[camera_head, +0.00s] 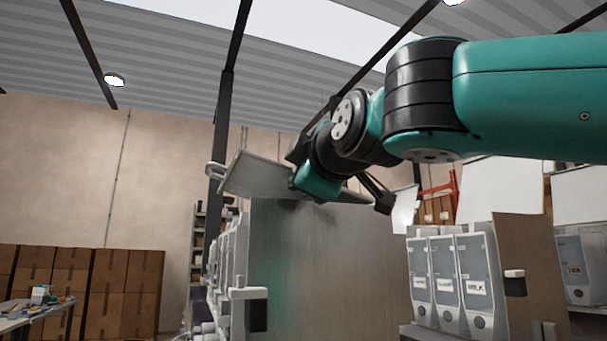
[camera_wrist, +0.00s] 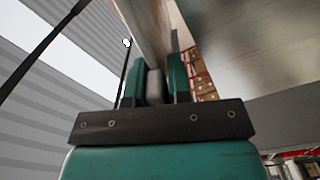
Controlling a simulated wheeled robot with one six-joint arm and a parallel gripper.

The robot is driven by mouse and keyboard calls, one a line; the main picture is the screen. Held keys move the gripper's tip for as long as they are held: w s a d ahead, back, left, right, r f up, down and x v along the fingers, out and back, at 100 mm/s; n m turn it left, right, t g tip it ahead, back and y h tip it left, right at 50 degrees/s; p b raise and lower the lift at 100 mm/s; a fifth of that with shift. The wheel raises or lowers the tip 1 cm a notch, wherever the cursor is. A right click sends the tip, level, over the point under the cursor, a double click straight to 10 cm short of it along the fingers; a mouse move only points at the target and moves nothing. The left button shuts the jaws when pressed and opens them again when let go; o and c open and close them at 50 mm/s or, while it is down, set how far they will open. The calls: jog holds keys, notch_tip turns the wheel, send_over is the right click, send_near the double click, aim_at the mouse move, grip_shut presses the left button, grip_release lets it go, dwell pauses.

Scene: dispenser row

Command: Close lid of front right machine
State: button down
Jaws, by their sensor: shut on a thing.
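The front right machine (camera_head: 325,265) is a tall grey box in the middle of the head view. My gripper (camera_head: 318,180) is at the lid's right part, above the machine. In the wrist view my gripper (camera_wrist: 156,78) has both teal fingers closed on a rounded pale grey piece (camera_wrist: 154,88), which appears to be part of the lid; a brownish-grey panel extends beyond it. The exact contact is hidden in the head view.
More dispensers (camera_head: 445,280) with labels stand at the right, some with raised lids. A row of machines (camera_head: 228,250) runs behind the grey box on the left. Stacked cartons (camera_head: 80,280) and a cluttered table (camera_head: 35,310) stand at far left.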

jog(key=shift+f, duration=0.1)
jog(key=c, duration=1.1)
grip_release()
jog(key=shift+c, duration=0.2)
jog(key=b+v, duration=0.4)
jog(key=v, duration=1.3)
jog(key=shift+s, duration=0.25)
